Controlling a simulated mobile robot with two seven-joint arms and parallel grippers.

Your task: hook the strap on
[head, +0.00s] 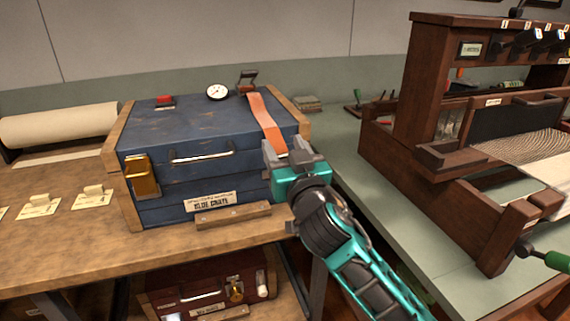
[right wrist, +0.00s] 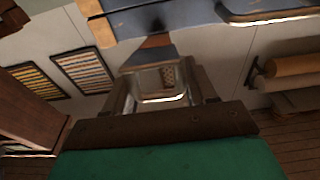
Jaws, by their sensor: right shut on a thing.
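A blue chest (head: 215,125) with wooden corner strips stands on the wooden table. An orange strap (head: 265,120) runs from a dark buckle (head: 248,80) at the back of the lid down toward the front right edge. My right gripper (head: 293,152) is at that edge, shut on the strap's end; its fingers partly hide the end. In the right wrist view a metal loop (right wrist: 160,82) sits between the fingers, with a bit of orange strap (right wrist: 156,41) beyond it. A brass fitting (head: 143,176) is on the chest's front left. I see no left gripper.
A wooden bar (head: 233,213) sits below the chest's label. A dial (head: 217,91) and a red button (head: 165,99) are on the lid. A wooden loom (head: 425,100) stands at right. A dark red chest (head: 208,293) is below the table.

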